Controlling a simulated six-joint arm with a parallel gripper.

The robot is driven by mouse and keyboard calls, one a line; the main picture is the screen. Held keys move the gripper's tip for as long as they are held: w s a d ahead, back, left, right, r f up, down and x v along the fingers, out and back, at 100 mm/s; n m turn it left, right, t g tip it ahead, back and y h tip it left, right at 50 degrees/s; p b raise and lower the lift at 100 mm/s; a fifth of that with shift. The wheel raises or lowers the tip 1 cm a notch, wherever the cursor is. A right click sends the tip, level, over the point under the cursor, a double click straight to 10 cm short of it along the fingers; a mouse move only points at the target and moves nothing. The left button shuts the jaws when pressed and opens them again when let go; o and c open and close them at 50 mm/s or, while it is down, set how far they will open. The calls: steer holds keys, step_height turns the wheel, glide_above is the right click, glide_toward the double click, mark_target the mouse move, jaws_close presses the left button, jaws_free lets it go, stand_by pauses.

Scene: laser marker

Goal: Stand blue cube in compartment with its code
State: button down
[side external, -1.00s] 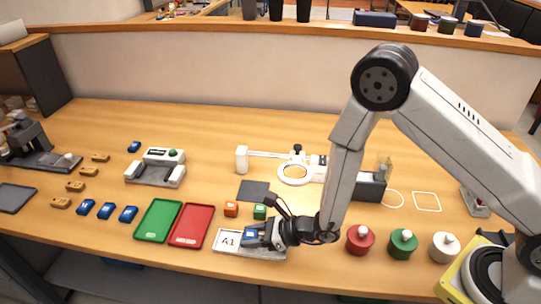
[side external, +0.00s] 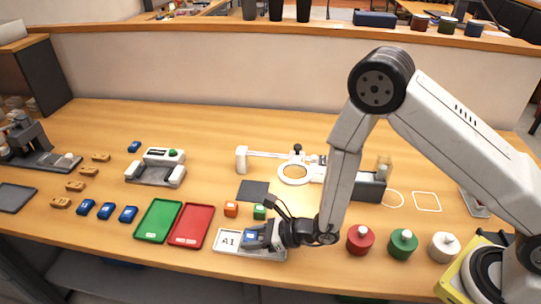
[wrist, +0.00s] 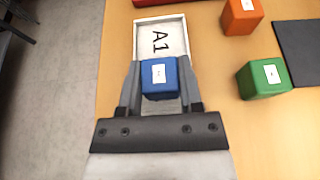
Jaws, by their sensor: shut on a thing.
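The blue cube (wrist: 159,77) with a white label on its face is between the fingers of my gripper (wrist: 160,92). In the side view my gripper (side external: 262,236) is low over the white compartment tray (side external: 225,238), and the blue cube (side external: 250,236) shows at its fingertips. One compartment, marked A1 (wrist: 160,40), shows bare beyond the cube in the wrist view. The cube is over the part of the tray beside A1. Its own code is too small to read. My gripper hides the rest of the tray, and I cannot tell whether the cube touches its floor.
An orange cube (side external: 231,209) and a green cube (side external: 260,212) stand just behind the tray, near a dark mat (side external: 254,191). Red (side external: 191,226) and green (side external: 158,221) trays lie to the left. Red (side external: 360,240), green and white knobbed weights stand to the right.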

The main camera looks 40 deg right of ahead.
steer(key=shift+f, duration=0.1)
stand_by(0.6)
steer(key=shift+c, duration=0.9)
jaws_free()
steer(key=shift+s+d, duration=0.15)
steer(key=shift+v, duration=3.75)
